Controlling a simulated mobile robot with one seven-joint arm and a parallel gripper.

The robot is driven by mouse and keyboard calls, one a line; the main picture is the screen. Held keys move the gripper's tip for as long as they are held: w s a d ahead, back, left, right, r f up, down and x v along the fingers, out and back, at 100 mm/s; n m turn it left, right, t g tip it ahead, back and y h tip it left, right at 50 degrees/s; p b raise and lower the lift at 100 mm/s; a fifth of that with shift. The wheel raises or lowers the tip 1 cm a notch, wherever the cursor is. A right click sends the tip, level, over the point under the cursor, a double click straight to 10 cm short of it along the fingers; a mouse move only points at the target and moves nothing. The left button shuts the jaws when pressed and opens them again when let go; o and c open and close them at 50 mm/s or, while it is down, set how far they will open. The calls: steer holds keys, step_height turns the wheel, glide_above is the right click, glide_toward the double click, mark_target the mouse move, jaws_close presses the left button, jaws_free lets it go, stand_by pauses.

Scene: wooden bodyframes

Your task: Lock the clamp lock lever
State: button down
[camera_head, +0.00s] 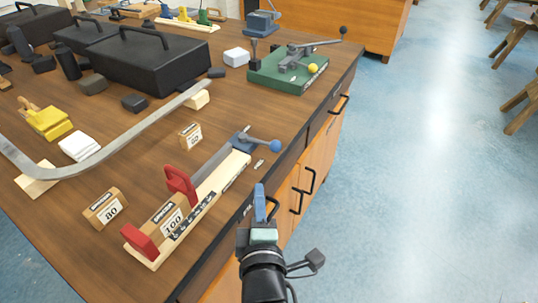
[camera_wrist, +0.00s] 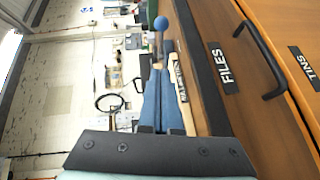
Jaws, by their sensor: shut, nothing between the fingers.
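A clamp with a long wooden base (camera_head: 237,169) and two red jaws (camera_head: 180,183) lies along the table's right edge. A block marked 100 (camera_head: 170,219) sits between the jaws. Its blue lock lever (camera_head: 255,142) is at the far end and points right, ending in a blue ball knob. The knob also shows in the wrist view (camera_wrist: 161,23), beyond my fingertips. My gripper (camera_head: 259,187), with blue fingers, is shut and empty beside the table's edge, on the near side of the knob and apart from it. It also shows in the wrist view (camera_wrist: 157,72).
A green-based clamp (camera_head: 290,72) with a black-knobbed lever stands farther back. Blocks marked 80 (camera_head: 104,208) and another numbered block (camera_head: 190,136) stand left of the wooden clamp. Drawer handles (camera_head: 302,190) stick out from the table's front.

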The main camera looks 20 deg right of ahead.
glide_toward(268, 145)
steer(key=w+a, duration=0.2)
steer(key=w, duration=0.1)
steer(key=shift+w, duration=0.2)
steer(key=d, duration=0.1)
steer(key=w+d, duration=0.1)
steer(key=shift+d+f, duration=0.25)
steer(key=shift+w+d+f, duration=0.15)
steer(key=shift+w+d, duration=0.1)
steer(key=shift+d, duration=0.25)
